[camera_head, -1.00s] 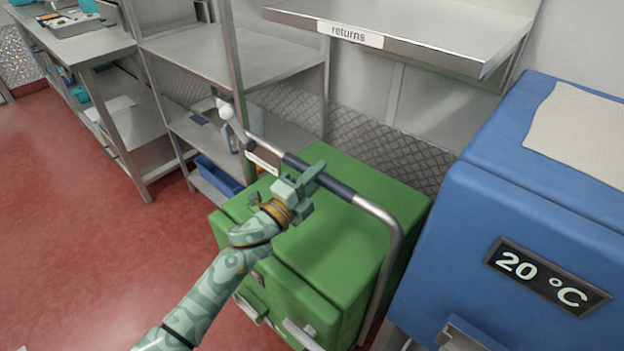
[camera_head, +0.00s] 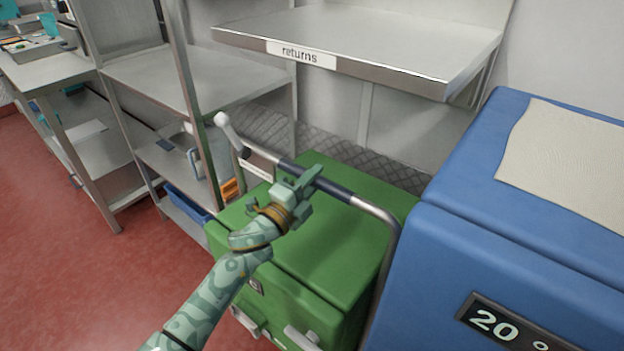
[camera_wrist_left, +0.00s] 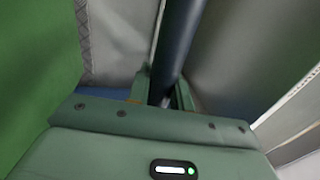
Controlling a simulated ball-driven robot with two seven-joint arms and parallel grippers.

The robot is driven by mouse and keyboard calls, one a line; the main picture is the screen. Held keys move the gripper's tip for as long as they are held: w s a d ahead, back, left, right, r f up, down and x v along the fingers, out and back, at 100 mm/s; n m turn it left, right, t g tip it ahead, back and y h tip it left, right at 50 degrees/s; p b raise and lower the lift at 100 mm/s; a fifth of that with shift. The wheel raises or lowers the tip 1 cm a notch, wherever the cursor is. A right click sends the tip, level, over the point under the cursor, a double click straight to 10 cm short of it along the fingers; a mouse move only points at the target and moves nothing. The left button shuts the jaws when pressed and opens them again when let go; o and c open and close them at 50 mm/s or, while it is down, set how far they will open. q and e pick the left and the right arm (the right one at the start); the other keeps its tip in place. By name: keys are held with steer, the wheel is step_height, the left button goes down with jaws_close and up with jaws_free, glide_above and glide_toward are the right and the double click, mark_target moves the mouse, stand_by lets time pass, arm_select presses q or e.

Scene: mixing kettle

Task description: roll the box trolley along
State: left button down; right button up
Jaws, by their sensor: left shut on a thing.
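The box trolley is a green box (camera_head: 335,255) with a metal push handle (camera_head: 377,210) that has a dark grip sleeve (camera_head: 335,190). It stands in the middle of the head view, left of a large blue box. My left gripper (camera_head: 300,187) is shut on the dark part of the handle, above the green lid. In the left wrist view the dark bar (camera_wrist_left: 180,45) runs between the two fingers (camera_wrist_left: 163,95). The trolley's wheels are out of view. My right gripper is not in view.
A blue box (camera_head: 520,230) with a temperature display (camera_head: 515,325) stands close at the right. A metal shelf labelled returns (camera_head: 300,53) overhangs behind the trolley. Metal racks (camera_head: 165,80) stand at the left. The red floor (camera_head: 80,270) at the left is clear.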

arm_select(q)
steer(key=c, duration=1.7)
jaws_free()
steer(key=o, duration=0.4)
steer(key=shift+w+d, duration=0.1)
steer(key=shift+w, duration=0.05)
steer(key=shift+w+f, duration=0.1)
steer(key=shift+s, duration=0.25)
steer(key=p+v, duration=0.3)
steer(key=v, duration=1.3)
steer(key=shift+p, duration=0.3)
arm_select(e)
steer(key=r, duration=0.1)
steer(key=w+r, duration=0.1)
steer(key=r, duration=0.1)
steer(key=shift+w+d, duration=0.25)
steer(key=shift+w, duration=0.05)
arm_select(q)
steer(key=shift+w, duration=0.1)
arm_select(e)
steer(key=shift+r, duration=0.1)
